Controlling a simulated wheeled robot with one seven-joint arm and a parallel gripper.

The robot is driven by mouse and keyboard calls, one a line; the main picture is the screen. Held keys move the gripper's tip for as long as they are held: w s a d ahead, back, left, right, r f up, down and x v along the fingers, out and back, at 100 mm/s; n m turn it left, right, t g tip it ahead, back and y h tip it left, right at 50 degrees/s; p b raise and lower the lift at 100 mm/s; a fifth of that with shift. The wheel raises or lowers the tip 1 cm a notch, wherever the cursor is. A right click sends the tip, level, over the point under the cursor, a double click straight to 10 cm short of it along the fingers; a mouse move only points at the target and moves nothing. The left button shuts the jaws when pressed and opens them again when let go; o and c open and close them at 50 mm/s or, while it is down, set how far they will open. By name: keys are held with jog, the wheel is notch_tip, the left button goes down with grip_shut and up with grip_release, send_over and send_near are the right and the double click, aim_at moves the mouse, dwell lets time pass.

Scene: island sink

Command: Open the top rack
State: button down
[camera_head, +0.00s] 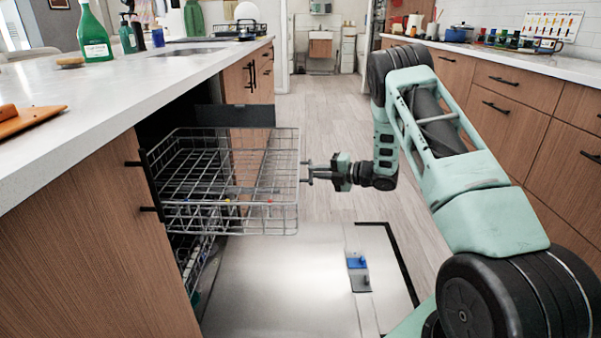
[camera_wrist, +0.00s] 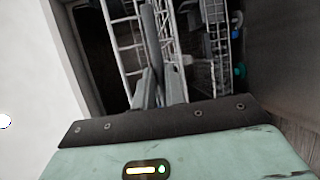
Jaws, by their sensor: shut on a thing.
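The top rack (camera_head: 235,230) is a grey wire basket that sticks out from the dishwasher under the left counter, over the lowered door. It looks empty. My gripper (camera_head: 308,172) is at the rack's right-hand front side in the head view, its fingers level with the upper wires. In the wrist view my gripper (camera_wrist: 148,75) has its fingers close together on a wire of the top rack (camera_wrist: 118,30). The exact contact is partly hidden by the fingers.
The dishwasher door (camera_head: 270,285) lies open and flat below the rack. A lower rack (camera_head: 192,255) sits inside beneath it. The left counter (camera_head: 120,85) holds a green bottle (camera_head: 93,35). Bare floor (camera_head: 335,120) lies between the counters.

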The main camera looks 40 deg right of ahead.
jog(key=shift+s+d, duration=0.3)
jog(key=shift+d, duration=0.15)
jog(key=c, duration=1.5)
grip_release()
jog(key=shift+o, duration=0.2)
jog(key=p+v, duration=0.3)
jog(key=v, duration=1.4)
jog(key=shift+d, duration=0.15)
jog(key=shift+s+r, duration=0.1)
